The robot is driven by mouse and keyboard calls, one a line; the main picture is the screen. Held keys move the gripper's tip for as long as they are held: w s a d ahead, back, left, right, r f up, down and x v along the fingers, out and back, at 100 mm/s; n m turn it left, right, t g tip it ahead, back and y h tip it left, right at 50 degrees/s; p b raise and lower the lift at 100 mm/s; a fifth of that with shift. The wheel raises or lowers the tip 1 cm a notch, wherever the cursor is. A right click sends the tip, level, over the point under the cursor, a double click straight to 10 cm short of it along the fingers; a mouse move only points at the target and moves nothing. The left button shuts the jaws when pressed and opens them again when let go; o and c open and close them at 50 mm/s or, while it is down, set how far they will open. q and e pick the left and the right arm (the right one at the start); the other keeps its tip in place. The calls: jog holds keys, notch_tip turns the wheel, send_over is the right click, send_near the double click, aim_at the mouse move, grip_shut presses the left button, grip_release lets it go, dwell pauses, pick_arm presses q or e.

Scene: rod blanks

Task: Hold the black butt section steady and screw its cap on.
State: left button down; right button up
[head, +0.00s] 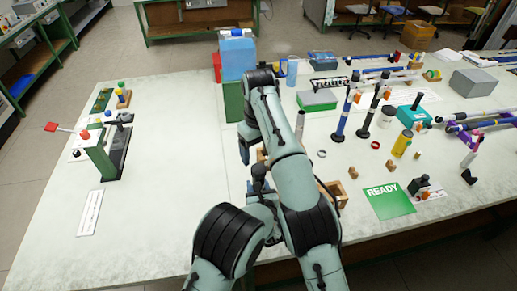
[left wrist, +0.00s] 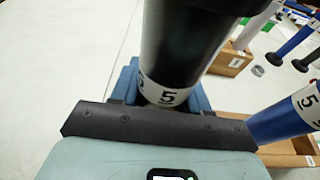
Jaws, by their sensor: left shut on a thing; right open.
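The black butt section (left wrist: 185,45) fills the upper middle of the left wrist view, with a white band marked 5 near its lower end. My left gripper (left wrist: 160,110) is shut around that section close to the band. In the head view my arms cover most of the section and the left gripper. My right gripper (head: 245,150) is partly hidden by its own arm in the head view. It is open and apart from the loose things on the right. I cannot pick out the cap with certainty in either view.
A blue tube (left wrist: 288,120) with a white label stands close at the right of the left wrist view.

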jog(key=shift+r, duration=0.35)
pick_arm(q)
jog(key=shift+c, duration=2.4)
grip_release()
